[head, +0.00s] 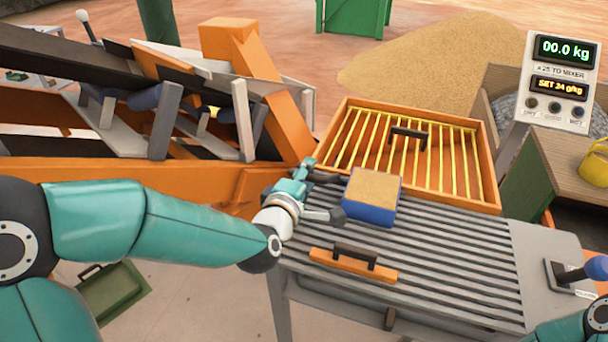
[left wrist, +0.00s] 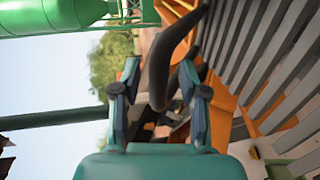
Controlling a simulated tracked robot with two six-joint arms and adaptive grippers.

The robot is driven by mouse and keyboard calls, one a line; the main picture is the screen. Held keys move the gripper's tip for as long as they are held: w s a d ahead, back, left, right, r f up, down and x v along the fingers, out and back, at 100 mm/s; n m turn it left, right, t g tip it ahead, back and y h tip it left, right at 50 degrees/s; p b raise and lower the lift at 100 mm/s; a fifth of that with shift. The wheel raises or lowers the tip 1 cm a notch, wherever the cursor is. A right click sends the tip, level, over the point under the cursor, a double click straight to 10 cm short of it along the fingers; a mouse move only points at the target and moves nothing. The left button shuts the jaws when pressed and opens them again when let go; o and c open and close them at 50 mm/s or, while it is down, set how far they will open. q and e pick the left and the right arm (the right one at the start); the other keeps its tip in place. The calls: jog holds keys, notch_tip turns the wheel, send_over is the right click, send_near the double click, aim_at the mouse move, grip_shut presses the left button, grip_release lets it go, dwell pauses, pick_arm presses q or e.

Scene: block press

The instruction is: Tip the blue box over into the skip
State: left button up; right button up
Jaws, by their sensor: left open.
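The blue box (head: 369,213), filled level with a tan material, stands upright on a grey slatted table (head: 450,263) in the head view. My left gripper (head: 330,196) is open at the box's left side, its fingers pointing towards it. I cannot tell whether they touch it. In the left wrist view the open gripper (left wrist: 160,95) shows with a dark curved piece in front of it, and I cannot make out the box there. A green open-topped container (head: 353,18) stands at the back; I cannot tell whether it is the skip. My right gripper is out of view.
An orange tray with yellow bars (head: 482,190) adjoins the table behind the box. An orange bar with a dark handle (head: 353,265) lies in front. An orange conveyor machine (head: 150,168) stands left. A display (head: 560,80) reads 00.0 kg at right. A blue-knobbed lever (head: 597,267) stands at the right edge.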

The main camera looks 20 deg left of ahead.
pick_arm(q)
grip_shut()
jog(key=shift+a, duration=0.1)
jog(key=shift+w+r+p, duration=0.15)
jog(key=shift+r+p, duration=0.15)
jog(key=shift+p, duration=0.15)
jog(key=shift+r, duration=0.1)
